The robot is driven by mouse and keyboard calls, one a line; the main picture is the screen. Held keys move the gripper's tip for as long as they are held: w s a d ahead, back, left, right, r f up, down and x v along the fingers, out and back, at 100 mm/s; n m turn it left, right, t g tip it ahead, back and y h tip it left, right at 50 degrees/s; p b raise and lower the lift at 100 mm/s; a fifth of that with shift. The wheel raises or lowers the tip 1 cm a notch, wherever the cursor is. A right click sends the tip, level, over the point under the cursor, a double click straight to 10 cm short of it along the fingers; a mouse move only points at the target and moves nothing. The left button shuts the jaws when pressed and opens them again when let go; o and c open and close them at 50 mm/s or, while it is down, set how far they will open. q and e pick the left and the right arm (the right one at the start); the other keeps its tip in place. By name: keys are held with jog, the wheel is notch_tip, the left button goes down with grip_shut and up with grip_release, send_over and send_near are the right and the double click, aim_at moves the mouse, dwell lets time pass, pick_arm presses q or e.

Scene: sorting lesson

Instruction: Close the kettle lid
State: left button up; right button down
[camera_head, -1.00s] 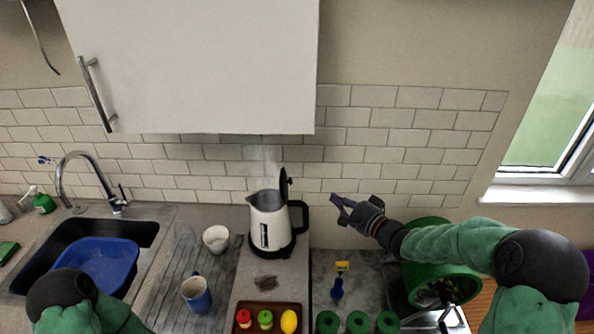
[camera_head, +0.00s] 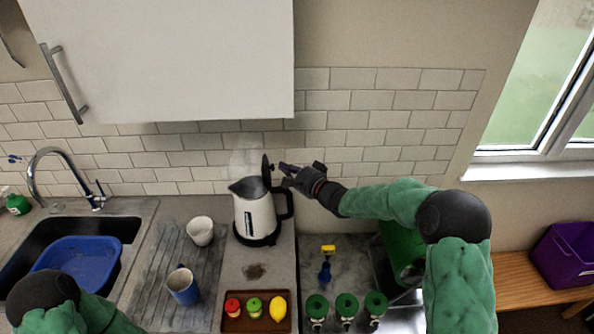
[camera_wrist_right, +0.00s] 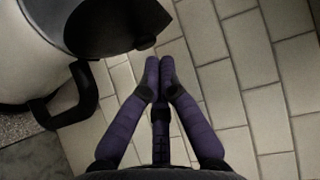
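The white kettle (camera_head: 255,213) stands upright on its black base on the counter, with steam above it. Its black lid (camera_head: 266,172) is raised upright at the handle side, and the kettle's mouth is uncovered. My right gripper (camera_head: 284,168) is just right of the raised lid, above the black handle (camera_head: 284,203). In the right wrist view the purple fingertips (camera_wrist_right: 160,62) are together with nothing between them, and the dark lid (camera_wrist_right: 115,22) is up and left of them. Whether they touch it I cannot tell. My left arm shows at lower left, its gripper out of frame.
A white cup (camera_head: 200,231) and a blue mug (camera_head: 183,286) stand left of the kettle. A brown tray (camera_head: 256,321) with toy food is in front. A wall cabinet (camera_head: 165,60) hangs above, and the tiled wall is close behind. Green rolls (camera_head: 346,306) lie to the right.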

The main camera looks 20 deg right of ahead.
jog(key=shift+w+a, duration=0.1)
jog(key=shift+a, duration=0.15)
dwell(0.3)
jog(key=shift+a+r+n+g+p, duration=0.2)
jog(key=shift+a+n+g+p, duration=0.1)
jog(key=shift+p, duration=0.25)
